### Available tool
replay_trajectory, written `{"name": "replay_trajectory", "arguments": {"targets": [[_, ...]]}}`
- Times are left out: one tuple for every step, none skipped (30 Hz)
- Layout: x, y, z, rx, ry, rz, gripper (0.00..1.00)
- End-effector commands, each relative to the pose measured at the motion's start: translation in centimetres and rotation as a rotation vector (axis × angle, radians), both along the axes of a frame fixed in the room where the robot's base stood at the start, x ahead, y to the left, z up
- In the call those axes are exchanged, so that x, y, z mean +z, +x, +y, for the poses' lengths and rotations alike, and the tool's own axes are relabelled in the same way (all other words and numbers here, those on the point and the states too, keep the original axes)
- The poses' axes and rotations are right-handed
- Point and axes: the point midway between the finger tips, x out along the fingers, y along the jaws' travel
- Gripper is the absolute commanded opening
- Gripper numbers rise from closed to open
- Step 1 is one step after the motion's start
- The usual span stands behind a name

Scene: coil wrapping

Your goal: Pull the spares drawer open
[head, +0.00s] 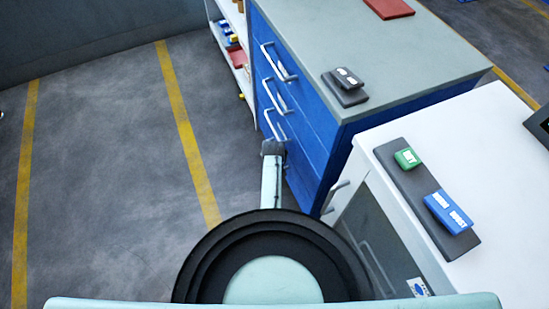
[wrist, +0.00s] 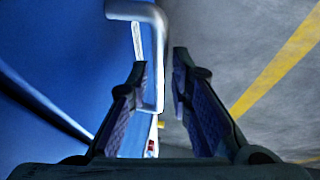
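The blue cabinet (head: 318,130) has several drawer fronts with silver bar handles: an upper handle (head: 280,62), a middle one (head: 272,94) and a lower one (head: 273,125). The drawer fronts look flush, and I cannot read which is the spares drawer. My gripper (head: 272,147) is small in the head view, beside the cabinet front near the lower handle. In the wrist view my gripper (wrist: 163,72) is open, with a handle bar (wrist: 159,60) between its fingers. Contact cannot be told.
A white cabinet (head: 495,150) with a dark tray (head: 415,190) holding green and blue blocks stands at right. A grey box (head: 345,88) and a red plate (head: 388,8) lie on the blue cabinet's top. Open shelves (head: 234,45) stand beyond. The floor (head: 100,150) left is clear.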

Motion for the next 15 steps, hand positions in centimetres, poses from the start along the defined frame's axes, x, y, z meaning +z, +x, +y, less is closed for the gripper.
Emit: {"name": "replay_trajectory", "arguments": {"targets": [[0.0, -0.01, 0.0, 0.0, 0.0, 0.0, 0.14], [0.0, -0.01, 0.0, 0.0, 0.0, 0.0, 0.12], [0.0, -0.01, 0.0, 0.0, 0.0, 0.0, 0.09], [-0.01, -0.01, 0.0, 0.0, 0.0, 0.0, 0.07], [0.0, -0.01, 0.0, 0.0, 0.0, 0.0, 0.05], [-0.01, -0.01, 0.0, 0.0, 0.0, 0.0, 0.03], [0.01, -0.01, 0.0, 0.0, 0.0, 0.0, 0.01], [0.01, -0.01, 0.0, 0.0, 0.0, 0.0, 0.0], [-0.01, -0.02, 0.0, 0.0, 0.0, 0.0, 0.0], [0.0, -0.02, 0.0, 0.0, 0.0, 0.0, 0.0], [0.0, -0.02, 0.0, 0.0, 0.0, 0.0, 0.0], [0.0, -0.02, 0.0, 0.0, 0.0, 0.0, 0.0], [0.0, -0.02, 0.0, 0.0, 0.0, 0.0, 0.0], [0.0, -0.02, -0.01, 0.0, 0.0, 0.0, 0.0], [0.0, -0.02, 0.0, 0.0, 0.0, 0.0, 0.0]]}}
